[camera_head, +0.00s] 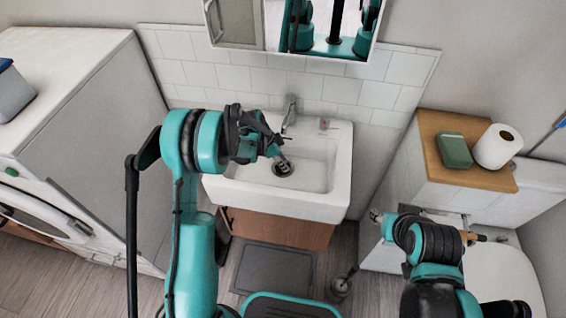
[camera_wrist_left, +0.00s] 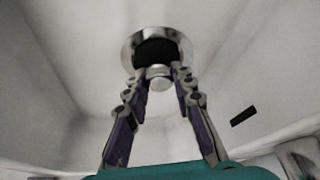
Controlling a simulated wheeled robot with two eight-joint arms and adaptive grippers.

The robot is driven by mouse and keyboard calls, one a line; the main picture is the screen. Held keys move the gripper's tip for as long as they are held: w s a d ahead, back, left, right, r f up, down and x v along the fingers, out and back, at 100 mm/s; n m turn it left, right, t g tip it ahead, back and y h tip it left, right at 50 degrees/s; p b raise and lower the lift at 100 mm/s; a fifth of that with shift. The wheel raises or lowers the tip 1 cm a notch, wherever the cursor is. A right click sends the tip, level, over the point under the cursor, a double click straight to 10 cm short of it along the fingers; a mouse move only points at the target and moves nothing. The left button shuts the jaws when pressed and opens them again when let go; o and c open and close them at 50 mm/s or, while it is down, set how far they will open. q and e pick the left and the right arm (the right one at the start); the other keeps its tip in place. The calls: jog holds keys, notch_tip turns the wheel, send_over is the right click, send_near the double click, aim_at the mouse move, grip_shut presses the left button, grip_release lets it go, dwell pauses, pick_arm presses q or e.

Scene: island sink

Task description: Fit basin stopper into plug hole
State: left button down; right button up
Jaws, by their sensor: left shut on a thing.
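The white basin (camera_head: 325,150) stands against the tiled wall. Its plug hole (camera_head: 283,169) is in the basin floor, and its chrome ring with a dark middle shows in the left wrist view (camera_wrist_left: 130,52). My left gripper (camera_head: 282,158) reaches down into the basin close to the hole. In the left wrist view its fingers are shut on a small chrome knob, taken as the basin stopper (camera_wrist_left: 158,76), which overlaps the near edge of the ring. I cannot tell whether the stopper touches the ring.
A tap (camera_head: 289,112) rises at the back of the basin, just beside my left arm. A small clear item (camera_head: 324,123) is on the back rim. A dark overflow slot (camera_wrist_left: 243,117) shows in the left wrist view. A toilet roll (camera_head: 497,147) and green box (camera_head: 454,150) are on the right ledge.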

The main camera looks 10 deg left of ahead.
pick_arm(q)
jog(key=c, duration=1.3)
grip_release()
jog(key=shift+f, duration=0.15)
jog(key=shift+r, duration=0.2)
jog(key=s+a+r+n+p, duration=0.1)
jog(key=s+a+r+p, duration=0.15)
jog(key=r, duration=0.65)
jog(key=s+a+r+n+p, duration=0.1)
jog(key=s+r+n+p, duration=0.15)
jog(key=r, duration=0.65)
jog(key=shift+s+a+r+n+t+y+b, duration=0.2)
jog(key=shift+s+r+n+t+y, duration=0.95)
jog(key=shift+s, duration=2.6)
jog(key=shift+s+a+r+n+t+y+b, duration=0.3)
jog(key=shift+s+r+n+t, duration=0.35)
jog(key=shift+s+r+n, duration=2.1)
jog(key=shift+s+a+f+n+t+y, duration=0.25)
jog(key=shift+s+n+t+y, duration=0.55)
jog(key=shift+s, duration=3.9)
